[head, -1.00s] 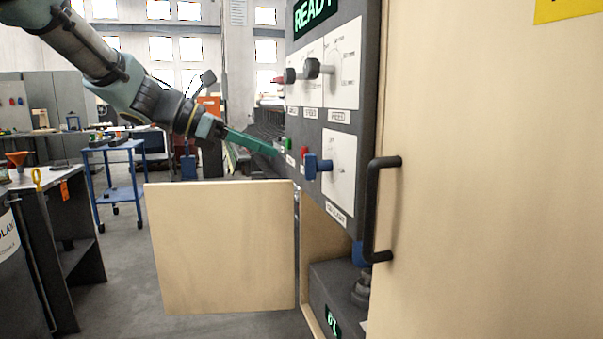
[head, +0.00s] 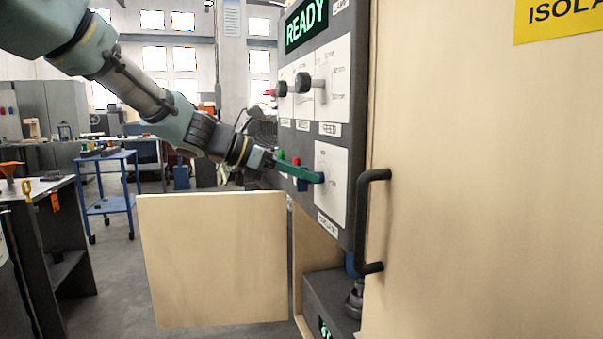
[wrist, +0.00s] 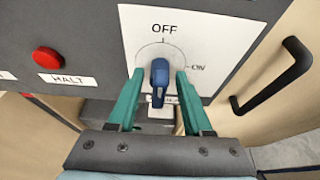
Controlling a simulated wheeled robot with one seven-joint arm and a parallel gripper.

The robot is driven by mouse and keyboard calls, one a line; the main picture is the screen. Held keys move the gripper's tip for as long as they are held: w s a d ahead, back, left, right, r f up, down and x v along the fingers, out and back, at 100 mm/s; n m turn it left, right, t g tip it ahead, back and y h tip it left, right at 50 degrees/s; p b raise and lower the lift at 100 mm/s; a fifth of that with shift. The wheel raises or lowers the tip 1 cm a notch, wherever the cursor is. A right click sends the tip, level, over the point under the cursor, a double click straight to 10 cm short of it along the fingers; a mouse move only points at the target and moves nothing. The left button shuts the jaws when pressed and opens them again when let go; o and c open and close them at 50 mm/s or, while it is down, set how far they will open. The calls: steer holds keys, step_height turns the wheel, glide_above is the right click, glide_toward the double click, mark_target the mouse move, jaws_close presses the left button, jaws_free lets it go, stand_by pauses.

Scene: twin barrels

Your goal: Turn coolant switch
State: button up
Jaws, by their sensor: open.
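The coolant switch is a blue knob (wrist: 158,78) on a white plate (wrist: 205,22) marked OFF at the top and ON at the right. The knob looks upright, in line with OFF. My gripper (wrist: 160,73) has its two green fingers open, one on each side of the knob. A small gap seems to show on each side; I cannot tell if either finger touches. In the head view my gripper (head: 318,177) is at the panel, and its fingers partly hide the blue knob (head: 302,185).
A red HALT button (wrist: 47,57) sits left of the switch. Black knobs (head: 303,82) are above on the panel, under a READY display (head: 306,24). A black door handle (head: 361,222) stands out on the right. A wooden door panel (head: 213,260) hangs open below my arm.

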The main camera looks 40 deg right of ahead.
jaws_close()
stand_by(0.4)
